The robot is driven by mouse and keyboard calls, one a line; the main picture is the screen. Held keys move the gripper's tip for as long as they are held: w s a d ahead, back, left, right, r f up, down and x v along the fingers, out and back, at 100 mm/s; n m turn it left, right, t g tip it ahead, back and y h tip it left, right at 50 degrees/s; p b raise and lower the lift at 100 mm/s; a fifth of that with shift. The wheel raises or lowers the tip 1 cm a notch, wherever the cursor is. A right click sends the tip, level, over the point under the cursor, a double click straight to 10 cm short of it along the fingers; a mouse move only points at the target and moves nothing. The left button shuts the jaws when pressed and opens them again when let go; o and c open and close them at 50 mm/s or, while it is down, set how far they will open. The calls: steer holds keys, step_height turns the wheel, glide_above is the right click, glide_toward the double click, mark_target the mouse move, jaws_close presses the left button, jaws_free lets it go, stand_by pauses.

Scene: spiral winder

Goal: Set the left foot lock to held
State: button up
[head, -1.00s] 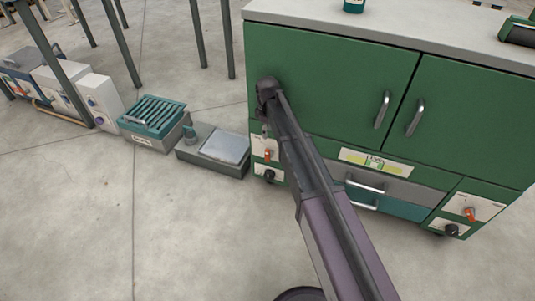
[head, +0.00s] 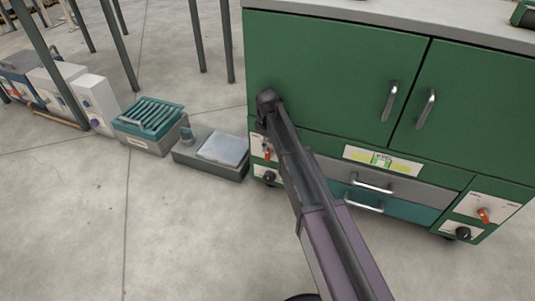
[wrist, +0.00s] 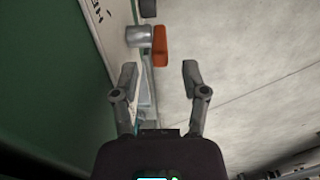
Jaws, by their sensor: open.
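The left foot lock has an orange lever (head: 267,155) on a pale panel at the lower left of the green cabinet (head: 330,70). In the wrist view the orange lever (wrist: 160,45) sits on a grey metal hub (wrist: 139,36), just beyond my fingertips and roughly in line with the gap between them. My gripper (wrist: 159,74) is open and empty, with no contact visible. In the head view my arm hides most of the gripper. Markings on the panel are too small or cut off to read.
A black knob (head: 268,177) is below the lever. A similar right panel has another orange lever (head: 483,215). Drawer handles (head: 372,188) stick out right of my arm. A grey box (head: 208,165) stands on the floor left of the cabinet. The floor in front is clear.

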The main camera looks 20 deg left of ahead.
mark_target(267, 155)
steer(key=shift+f+b, duration=1.25)
steer(key=shift+f, duration=0.3)
jaws_close()
